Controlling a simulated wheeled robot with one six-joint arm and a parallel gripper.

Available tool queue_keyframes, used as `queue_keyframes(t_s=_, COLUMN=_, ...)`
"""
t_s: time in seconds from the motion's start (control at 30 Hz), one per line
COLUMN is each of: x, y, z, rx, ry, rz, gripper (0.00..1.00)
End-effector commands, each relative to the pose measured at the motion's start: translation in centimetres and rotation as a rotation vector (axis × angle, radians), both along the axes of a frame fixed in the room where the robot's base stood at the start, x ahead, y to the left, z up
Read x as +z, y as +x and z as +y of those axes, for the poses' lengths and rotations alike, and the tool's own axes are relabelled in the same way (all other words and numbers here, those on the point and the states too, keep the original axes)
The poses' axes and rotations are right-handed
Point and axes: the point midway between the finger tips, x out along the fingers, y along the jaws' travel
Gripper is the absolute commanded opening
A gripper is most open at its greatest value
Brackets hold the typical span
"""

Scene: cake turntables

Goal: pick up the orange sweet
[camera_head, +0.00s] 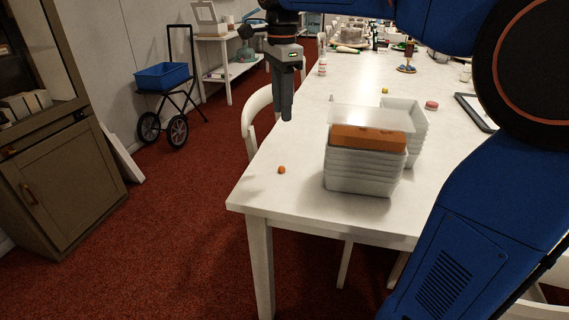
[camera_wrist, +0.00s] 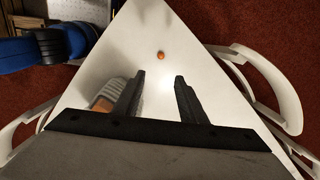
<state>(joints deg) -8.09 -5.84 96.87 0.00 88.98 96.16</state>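The orange sweet (camera_head: 281,170) is a small round thing lying on the white table (camera_head: 300,190) near its front left corner. In the wrist view the sweet (camera_wrist: 161,55) lies beyond the fingertips, roughly centred between them. My gripper (camera_head: 287,108) hangs above the table, fingers down, well above the sweet. In the wrist view my gripper (camera_wrist: 160,76) has its two black fingers apart with nothing between them.
Stacked clear tubs (camera_head: 364,172) with an orange box (camera_head: 369,137) stand right of the sweet. More tubs (camera_head: 404,118) stand behind. A white chair (camera_head: 257,105) is at the table's left edge. The tabletop around the sweet is clear.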

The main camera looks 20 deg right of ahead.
Motion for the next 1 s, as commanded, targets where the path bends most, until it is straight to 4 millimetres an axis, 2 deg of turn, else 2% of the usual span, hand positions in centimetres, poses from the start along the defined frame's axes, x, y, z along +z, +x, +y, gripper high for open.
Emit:
queue_keyframes(t_s=0.17, x=-2.2, y=-0.1, z=0.0, rx=0.000, ry=0.000, rz=0.003, gripper=0.38)
queue_keyframes(t_s=0.6, x=-9.9, y=-0.1, z=0.0, rx=0.000, ry=0.000, rz=0.003, gripper=0.38)
queue_keyframes(t_s=0.7, x=-11.1, y=0.0, z=0.0, rx=0.000, ry=0.000, rz=0.003, gripper=0.38)
queue_keyframes(t_s=1.0, x=-13.1, y=0.1, z=0.1, rx=0.001, ry=0.000, rz=0.002, gripper=0.38)
